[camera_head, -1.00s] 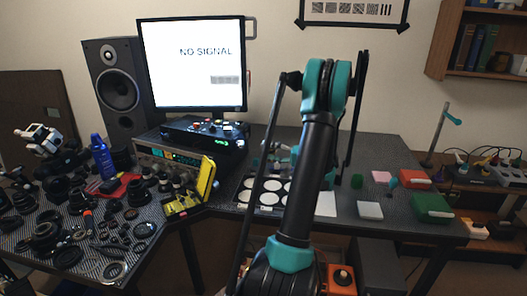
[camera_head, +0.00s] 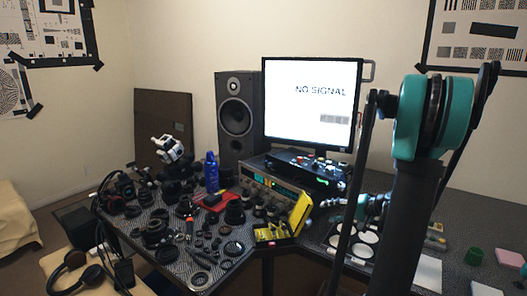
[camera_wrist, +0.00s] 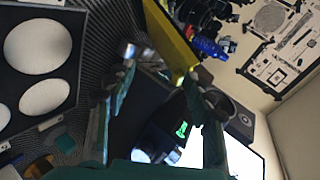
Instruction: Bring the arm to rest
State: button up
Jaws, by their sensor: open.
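My arm stands folded at the right of the head view, with its black link and teal elbow in front of the desk. My gripper (camera_wrist: 160,90) shows in the wrist view with its two teal fingers spread apart and nothing between them. In the head view the gripper is mostly hidden behind my arm, and only some teal and grey parts show near the white-disc tray. In the wrist view that black tray (camera_wrist: 68,98) with white discs lies left of the fingers. The yellow case (camera_wrist: 172,38) is beyond the fingers.
The desk's left wing holds many dark lens parts (camera_head: 160,228), a blue bottle (camera_head: 211,172) and a red cloth (camera_head: 215,201). A yellow case (camera_head: 298,212), an instrument (camera_head: 272,181), a monitor (camera_head: 308,105) and a speaker (camera_head: 237,118) stand near the corner. Headphones (camera_head: 75,272) lie at lower left.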

jog(key=s+a+f+n+g+h, duration=0.2)
jog(key=s+a+f+g+h, duration=0.15)
jog(key=s+a, duration=0.55)
jog(key=s+d+f+n+h, duration=0.1)
jog(key=s+f+h, duration=0.1)
jog(key=s, duration=0.5)
jog(key=s+d+f+n+h, duration=0.1)
jog(key=s+f+n+h, duration=0.1)
jog(key=s+h, duration=0.2)
jog(key=s, duration=0.2)
jog(key=shift+s, duration=0.4)
jog(key=shift+c, duration=0.4)
dwell(1.1)
